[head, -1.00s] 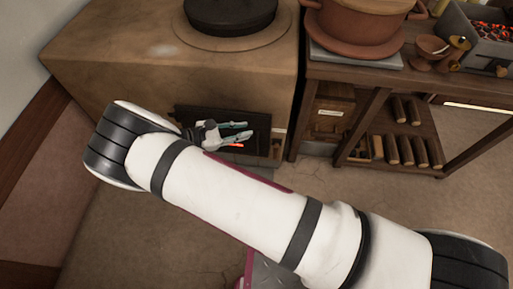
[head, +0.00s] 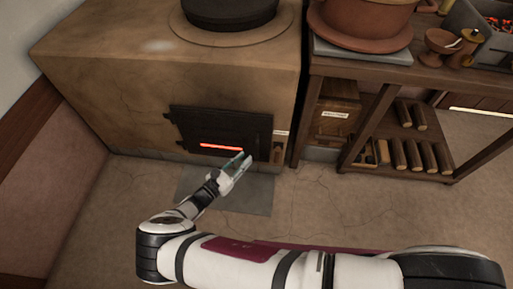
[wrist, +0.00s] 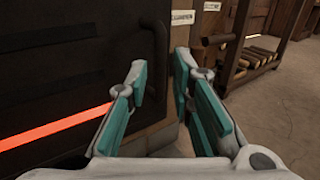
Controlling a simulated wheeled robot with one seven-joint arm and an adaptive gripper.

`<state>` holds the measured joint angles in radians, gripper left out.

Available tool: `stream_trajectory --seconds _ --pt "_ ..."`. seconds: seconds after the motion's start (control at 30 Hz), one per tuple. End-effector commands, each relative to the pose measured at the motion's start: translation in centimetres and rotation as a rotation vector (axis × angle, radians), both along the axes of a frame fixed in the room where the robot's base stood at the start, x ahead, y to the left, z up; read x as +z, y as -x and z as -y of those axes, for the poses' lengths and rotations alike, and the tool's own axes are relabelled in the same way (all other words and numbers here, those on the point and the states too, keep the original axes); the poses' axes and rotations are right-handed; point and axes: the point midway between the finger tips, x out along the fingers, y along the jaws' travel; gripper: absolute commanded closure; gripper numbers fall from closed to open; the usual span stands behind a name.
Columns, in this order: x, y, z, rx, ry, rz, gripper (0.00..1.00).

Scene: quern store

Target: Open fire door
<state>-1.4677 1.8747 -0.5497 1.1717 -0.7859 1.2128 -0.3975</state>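The fire door (head: 205,125) is a dark metal panel low in the front of the clay stove, with a glowing orange slot. It looks shut. In the wrist view the door (wrist: 60,60) fills the left, and its dark upright bar handle (wrist: 161,42) stands near its right edge. My gripper (head: 244,160) is in front of the door's lower right part in the head view. The handle shows beyond the gap between the fingertips, with no contact visible.
The clay stove (head: 110,75) carries a dark pot (head: 230,12) on top. A grey plate (head: 250,196) lies on the floor before the door. A wooden bench (head: 385,75) with pottery above and several logs (head: 415,155) below stands at the right. The floor is otherwise clear.

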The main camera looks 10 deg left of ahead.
Motion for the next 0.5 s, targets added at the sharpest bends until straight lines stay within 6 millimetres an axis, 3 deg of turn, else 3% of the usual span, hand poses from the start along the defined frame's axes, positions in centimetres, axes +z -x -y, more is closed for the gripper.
stream_trajectory --seconds 0.3,0.5 --pt "-0.1 -4.6 3.4 -0.002 0.001 0.002 0.79" --pt "0.0 -6.1 4.4 -0.001 0.001 0.001 0.79"
